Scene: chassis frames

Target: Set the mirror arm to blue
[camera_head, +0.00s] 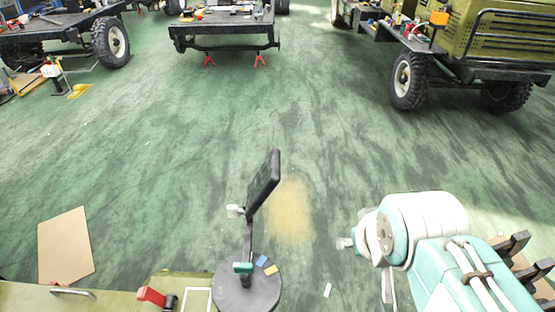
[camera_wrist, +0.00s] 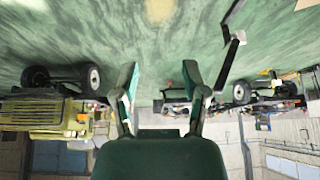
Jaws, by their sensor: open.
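The mirror arm (camera_head: 248,234) is a dark post with a black rectangular mirror head (camera_head: 264,181) tilted to the upper right and a small white piece (camera_head: 235,211) on its left. It stands on a round dark base (camera_head: 232,294) bearing blue (camera_head: 262,261), yellow (camera_head: 271,270) and teal (camera_head: 243,267) marks. The teal one is at the post's foot, blue and yellow to its right. Part of the mirror arm shows at the upper right in the wrist view (camera_wrist: 229,54). My gripper (camera_wrist: 161,76) is open and empty, its fingers apart, to the right of the mirror arm in the head view.
An olive surface (camera_head: 120,294) with a red-handled part (camera_head: 151,296) lies at the bottom left. A cardboard sheet (camera_head: 66,246) is on the green floor. Vehicle chassis (camera_head: 225,42) and an olive truck (camera_head: 500,35) stand farther back. The middle floor is clear.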

